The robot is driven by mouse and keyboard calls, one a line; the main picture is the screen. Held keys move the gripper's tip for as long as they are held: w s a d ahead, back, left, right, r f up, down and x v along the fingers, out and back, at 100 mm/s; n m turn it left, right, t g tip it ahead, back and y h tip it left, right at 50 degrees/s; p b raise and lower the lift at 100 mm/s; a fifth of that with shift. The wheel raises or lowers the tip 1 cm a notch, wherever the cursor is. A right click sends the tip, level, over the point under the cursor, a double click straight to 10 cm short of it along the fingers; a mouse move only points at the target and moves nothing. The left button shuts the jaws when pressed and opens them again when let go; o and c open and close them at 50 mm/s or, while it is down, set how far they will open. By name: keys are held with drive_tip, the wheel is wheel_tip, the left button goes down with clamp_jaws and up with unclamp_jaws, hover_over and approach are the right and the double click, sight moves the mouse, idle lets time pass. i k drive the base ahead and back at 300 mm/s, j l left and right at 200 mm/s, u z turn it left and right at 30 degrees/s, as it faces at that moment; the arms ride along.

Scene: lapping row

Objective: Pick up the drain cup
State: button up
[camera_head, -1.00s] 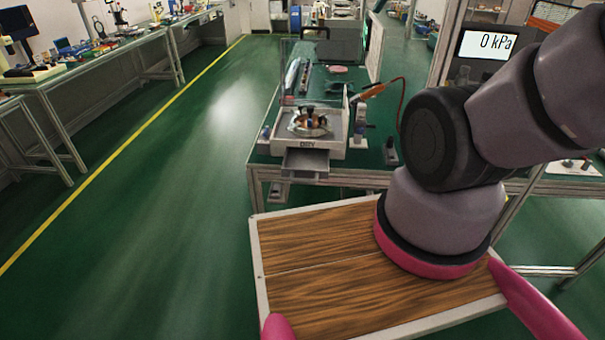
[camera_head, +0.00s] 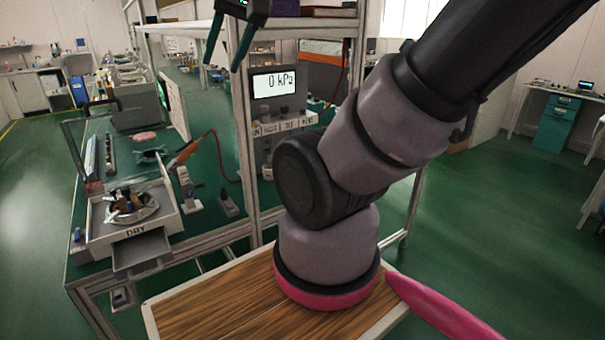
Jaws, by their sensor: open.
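I cannot pick out the drain cup with certainty. A round metal dish (camera_head: 148,211) with brown and dark pieces in it sits in a pale open box marked DRY (camera_head: 136,232) on the green bench at the left. My gripper (camera_head: 221,68) is at the top, left of centre, with its two dark fingers pointing down. It is open and nothing shows between the fingers. It appears well above the bench, in front of the shelf frame. What stands behind my arm is hidden.
A 0 kPa display (camera_head: 274,83) stands on the metal shelf frame (camera_head: 243,150). An orange-handled tool (camera_head: 186,152) with a cable, a small grey block (camera_head: 228,205) and a clear upright panel are on the bench. Open green floor (camera_head: 490,200) lies at the right.

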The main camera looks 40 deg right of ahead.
sight(267, 173)
drive_tip(key=z, duration=0.75)
drive_tip(key=u, duration=1.3)
drive_tip(key=z, duration=1.3)
